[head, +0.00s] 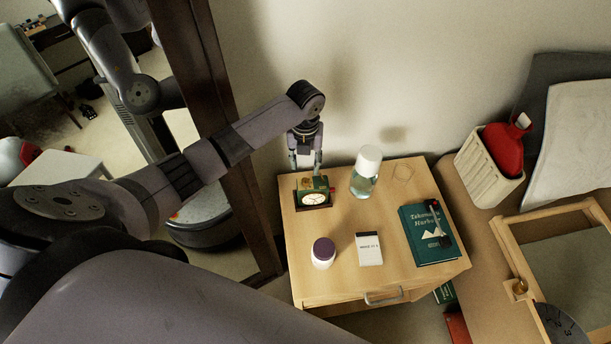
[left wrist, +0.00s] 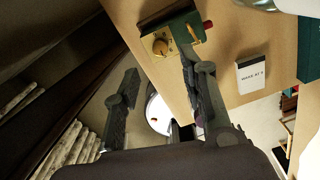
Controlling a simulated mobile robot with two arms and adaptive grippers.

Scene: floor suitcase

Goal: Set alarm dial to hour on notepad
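A green alarm clock (head: 301,199) with a white face and a red knob on its right side stands at the back left of the nightstand. In the left wrist view I see the clock's top or back side (left wrist: 186,33), with a brass dial (left wrist: 160,47) and small number marks. My left gripper (head: 305,168) points down just behind and above the clock. In the left wrist view its two fingers (left wrist: 159,66) are apart with nothing between them; the right finger is close to the clock. A notepad (head: 369,248) reads "WAKE AT" and a digit too small to be sure of. My right gripper is not in view.
The wooden nightstand (head: 340,222) also holds a capped clear bottle (head: 366,172), a purple-lidded jar (head: 323,254) and a green book (head: 430,240) with a dark object on it. A wall is behind. A basket (head: 484,172) with a red bottle stands at right.

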